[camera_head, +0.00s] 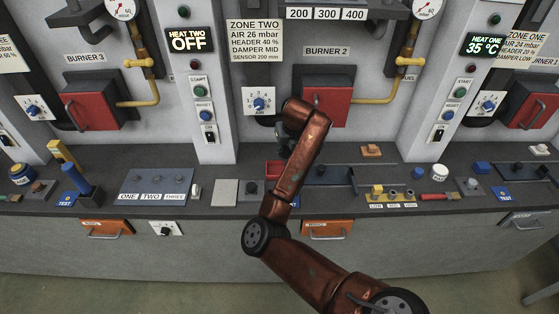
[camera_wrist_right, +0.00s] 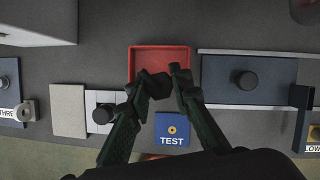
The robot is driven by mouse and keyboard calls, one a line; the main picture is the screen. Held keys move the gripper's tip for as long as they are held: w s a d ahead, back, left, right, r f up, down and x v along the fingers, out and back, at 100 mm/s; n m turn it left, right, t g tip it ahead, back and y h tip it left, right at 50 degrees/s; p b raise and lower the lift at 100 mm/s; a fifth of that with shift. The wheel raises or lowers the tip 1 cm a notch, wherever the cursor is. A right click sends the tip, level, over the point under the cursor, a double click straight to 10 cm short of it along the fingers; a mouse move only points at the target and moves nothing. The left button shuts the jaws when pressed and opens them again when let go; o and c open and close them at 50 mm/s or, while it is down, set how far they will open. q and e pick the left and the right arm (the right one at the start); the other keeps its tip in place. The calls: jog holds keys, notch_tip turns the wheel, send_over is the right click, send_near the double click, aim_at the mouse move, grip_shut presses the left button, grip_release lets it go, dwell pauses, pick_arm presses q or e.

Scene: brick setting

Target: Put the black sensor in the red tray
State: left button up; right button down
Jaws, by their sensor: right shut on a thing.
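The red tray (camera_wrist_right: 160,51) lies on the dark counter, open side up, in the middle of the right wrist view. In the head view only part of the red tray (camera_head: 273,168) shows beside my right arm. My right gripper (camera_wrist_right: 157,84) is shut on a small dark piece, the black sensor (camera_wrist_right: 156,86), over the near part of the tray. Whether the sensor touches the tray floor I cannot tell. In the head view my right gripper (camera_head: 286,145) is mostly hidden by its own arm. My left gripper is not in view.
A blue TEST plate (camera_wrist_right: 172,130) lies just in front of the tray. A pale square plate (camera_wrist_right: 68,110) and a black knob on a white strip (camera_wrist_right: 102,114) are to its left. A blue-grey panel with a black knob (camera_wrist_right: 247,80) is to its right. Burner cabinets stand behind.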

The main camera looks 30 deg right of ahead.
jog(key=x, duration=0.7)
jog(key=shift+a+f+b, duration=0.1)
jog(key=shift+a+b, duration=0.25)
jog(key=shift+a, duration=0.05)
jog(key=shift+w, duration=0.1)
jog(key=shift+f, duration=0.1)
jog(key=c, duration=2.1)
grip_release()
jog(key=o, duration=0.4)
jog(key=shift+c, duration=0.2)
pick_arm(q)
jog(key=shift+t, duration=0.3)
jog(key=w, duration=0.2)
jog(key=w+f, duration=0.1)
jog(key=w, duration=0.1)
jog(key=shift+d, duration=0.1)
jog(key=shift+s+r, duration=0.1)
